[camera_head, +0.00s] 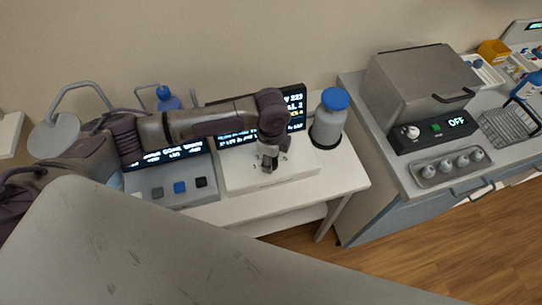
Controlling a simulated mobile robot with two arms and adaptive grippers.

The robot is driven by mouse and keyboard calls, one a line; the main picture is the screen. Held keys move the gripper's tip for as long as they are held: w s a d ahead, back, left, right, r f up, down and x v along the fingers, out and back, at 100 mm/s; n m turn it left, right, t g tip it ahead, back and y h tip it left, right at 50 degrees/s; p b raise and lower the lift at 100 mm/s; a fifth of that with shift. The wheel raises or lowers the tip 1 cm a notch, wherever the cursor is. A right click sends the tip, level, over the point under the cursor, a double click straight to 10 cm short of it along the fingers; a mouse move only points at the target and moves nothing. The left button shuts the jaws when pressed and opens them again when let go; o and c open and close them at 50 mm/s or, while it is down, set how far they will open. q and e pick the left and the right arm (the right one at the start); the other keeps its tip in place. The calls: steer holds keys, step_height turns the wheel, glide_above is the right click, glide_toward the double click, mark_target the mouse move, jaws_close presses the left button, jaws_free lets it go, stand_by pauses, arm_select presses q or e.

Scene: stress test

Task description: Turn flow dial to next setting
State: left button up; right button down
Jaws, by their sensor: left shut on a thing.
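My left gripper (267,166) reaches in from the left, pointing down onto the top of a white box-shaped unit (240,181) on the white table. It is shut on a small dial there, which its fingers mostly hide. Small dark marks show on the unit around the fingertips. A dark screen (297,100) with white and yellow text stands behind the unit, partly hidden by my arm. My right gripper is not in view.
A grey bottle with a blue cap (334,99) stands just right of the unit. A grey panel with several coloured buttons (160,193) sits to its left. A steel box oven (420,80) reading OFF and a tray of round items (449,167) are on the right counter.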

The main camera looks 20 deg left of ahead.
arm_select(q)
steer(key=n+p, duration=0.1)
steer(key=p, duration=0.1)
steer(key=n+p, duration=0.3)
steer(key=shift+s+r+p, duration=0.1)
steer(key=shift+r+p, duration=0.15)
steer(key=shift+p, duration=0.1)
steer(key=shift+f+n+p, duration=0.2)
steer(key=shift+n+p, duration=1.15)
steer(key=shift+n, duration=0.25)
steer(key=o, duration=1.1)
steer(key=shift+o, duration=0.2)
step_height(320, 180, up, 12)
